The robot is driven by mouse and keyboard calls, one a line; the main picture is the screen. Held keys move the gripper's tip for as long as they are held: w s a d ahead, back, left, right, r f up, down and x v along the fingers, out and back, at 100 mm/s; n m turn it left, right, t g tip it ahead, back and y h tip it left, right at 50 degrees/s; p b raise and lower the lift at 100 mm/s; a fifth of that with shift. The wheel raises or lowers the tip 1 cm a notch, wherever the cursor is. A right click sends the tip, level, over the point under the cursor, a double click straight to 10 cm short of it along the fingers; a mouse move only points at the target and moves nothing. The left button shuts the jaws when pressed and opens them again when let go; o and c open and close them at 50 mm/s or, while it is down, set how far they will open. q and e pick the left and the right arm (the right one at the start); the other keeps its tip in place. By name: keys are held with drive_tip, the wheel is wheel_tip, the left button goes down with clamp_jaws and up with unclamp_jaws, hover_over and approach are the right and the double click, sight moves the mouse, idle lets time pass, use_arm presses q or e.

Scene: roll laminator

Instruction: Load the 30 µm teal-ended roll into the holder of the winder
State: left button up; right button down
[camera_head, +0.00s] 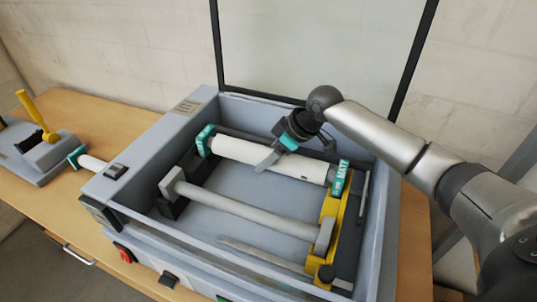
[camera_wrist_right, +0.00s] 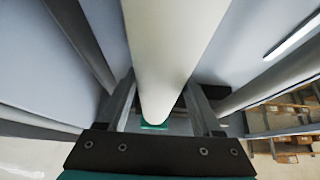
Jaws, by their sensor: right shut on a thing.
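The roll (camera_head: 250,153) is white with teal end pieces, the right one (camera_head: 340,178) carrying white print too small to read surely. It lies across the inside of the grey open-topped machine (camera_head: 236,193), near its back wall. My right gripper (camera_head: 276,158) reaches down from above and is shut on the roll near its middle. In the right wrist view, the white roll (camera_wrist_right: 175,50) runs between the two fingers, with a teal end below. I cannot tell whether the roll's ends are seated in a holder. My left gripper is not in view.
A grey bar (camera_head: 245,213) spans the machine in front of the roll, from a grey block to a yellow bracket (camera_head: 330,240). Another teal-ended roll (camera_head: 93,163) lies left of the machine. A device with a yellow lever (camera_head: 37,113) stands far left. A clear panel (camera_head: 320,50) rises behind.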

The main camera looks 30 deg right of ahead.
drive_tip(key=shift+f, duration=0.3)
drive_tip(key=shift+w, duration=0.1)
drive_tip(key=shift+c, duration=0.3)
unclamp_jaws()
drive_tip(key=shift+f, duration=0.1)
drive_tip(key=v, duration=1.3)
drive_tip(key=shift+w+a+r, duration=0.15)
drive_tip(key=shift+a+r, duration=0.05)
drive_tip(key=shift+r, duration=0.05)
